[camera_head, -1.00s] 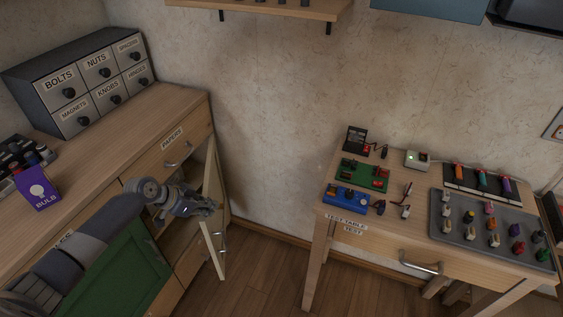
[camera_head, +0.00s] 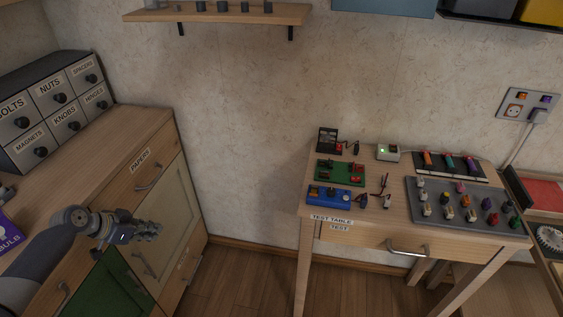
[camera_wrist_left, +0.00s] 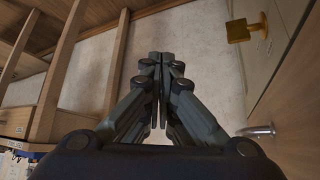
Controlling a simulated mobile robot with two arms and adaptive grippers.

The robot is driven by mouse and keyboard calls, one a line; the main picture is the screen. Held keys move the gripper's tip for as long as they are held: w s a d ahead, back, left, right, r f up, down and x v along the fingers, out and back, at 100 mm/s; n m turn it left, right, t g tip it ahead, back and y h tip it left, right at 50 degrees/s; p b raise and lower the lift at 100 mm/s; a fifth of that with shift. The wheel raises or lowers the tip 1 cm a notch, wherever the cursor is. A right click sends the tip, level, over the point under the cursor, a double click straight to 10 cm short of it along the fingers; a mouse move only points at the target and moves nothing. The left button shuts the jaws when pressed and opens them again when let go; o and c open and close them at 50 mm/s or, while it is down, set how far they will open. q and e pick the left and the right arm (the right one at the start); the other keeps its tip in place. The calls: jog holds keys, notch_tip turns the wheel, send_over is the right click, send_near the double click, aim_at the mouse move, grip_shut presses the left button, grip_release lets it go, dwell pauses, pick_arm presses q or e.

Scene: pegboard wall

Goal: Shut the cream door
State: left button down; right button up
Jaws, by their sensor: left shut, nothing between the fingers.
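The cream door (camera_head: 178,222) is in the front of the wooden cabinet, under the PAPERS drawer, in the head view. It looks flush or nearly flush with the cabinet front; I cannot tell whether a thin gap is left. A metal handle (camera_head: 145,263) shows on its left part. My left gripper (camera_head: 158,230) is shut and empty, in front of the door's upper left part; I cannot tell if it touches. In the left wrist view its fingers (camera_wrist_left: 160,62) are together, with a pale panel at the upper right. My right gripper is not in view.
A green door (camera_head: 105,290) is below my left arm. The PAPERS drawer (camera_head: 150,168) is above the cream door. The test table (camera_head: 385,232) with electrical parts stands to the right. Floor (camera_head: 245,280) between cabinet and table is clear.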

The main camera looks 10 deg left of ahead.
pick_arm(q)
notch_tip(320, 180, up, 10)
dwell(0.6)
